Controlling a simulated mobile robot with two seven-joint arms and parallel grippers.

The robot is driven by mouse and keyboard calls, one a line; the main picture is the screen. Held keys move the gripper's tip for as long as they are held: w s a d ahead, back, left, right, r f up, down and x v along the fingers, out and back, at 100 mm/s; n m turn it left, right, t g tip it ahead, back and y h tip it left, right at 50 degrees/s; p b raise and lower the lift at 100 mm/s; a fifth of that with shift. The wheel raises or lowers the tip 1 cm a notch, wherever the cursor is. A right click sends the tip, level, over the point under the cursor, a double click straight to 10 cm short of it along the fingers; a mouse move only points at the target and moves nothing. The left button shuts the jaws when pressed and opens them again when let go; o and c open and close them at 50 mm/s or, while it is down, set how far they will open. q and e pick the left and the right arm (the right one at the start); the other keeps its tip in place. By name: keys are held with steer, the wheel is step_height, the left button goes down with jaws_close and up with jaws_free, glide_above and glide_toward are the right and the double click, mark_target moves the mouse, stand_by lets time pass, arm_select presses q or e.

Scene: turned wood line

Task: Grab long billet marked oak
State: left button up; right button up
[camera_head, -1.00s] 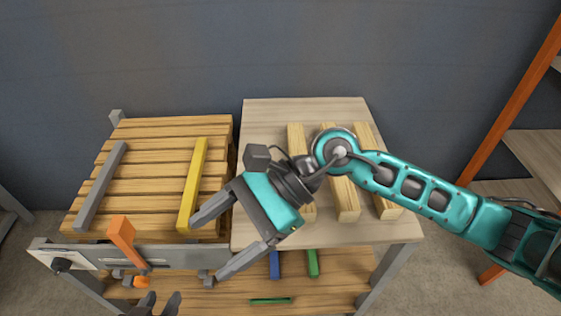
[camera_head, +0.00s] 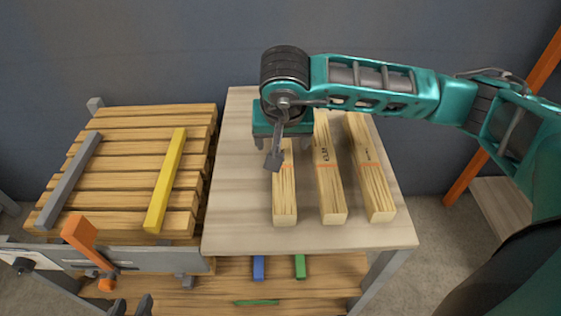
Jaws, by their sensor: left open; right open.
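Three long pale wood billets lie side by side on a light wooden table (camera_head: 240,225): a left billet (camera_head: 284,200), a middle billet (camera_head: 331,195) and a right billet (camera_head: 375,190). Each has an orange band. Dark lettering shows on the middle and right billets but is too small to read surely; any on the left billet is hidden. My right gripper (camera_head: 282,146) points down over the far half of the left billet, open; I cannot tell whether it touches. My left gripper (camera_head: 131,305) is open and empty at the bottom left edge, mostly out of view.
Left of the table is a slatted wooden bench (camera_head: 122,180) with a grey bar (camera_head: 69,180), a yellow bar (camera_head: 166,180) and an orange clamp handle (camera_head: 79,232). A lower shelf (camera_head: 320,285) holds blue and green pieces. The table's left strip is clear.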

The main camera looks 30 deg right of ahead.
steer(key=b+x, duration=0.1)
steer(key=x, duration=0.8)
steer(key=shift+s+d+f+b, duration=0.1)
steer(key=shift+f+b, duration=0.1)
steer(key=shift+b, duration=0.1)
steer(key=shift+c, duration=0.2)
steer(key=shift+r, duration=0.1)
steer(key=c, duration=1.3)
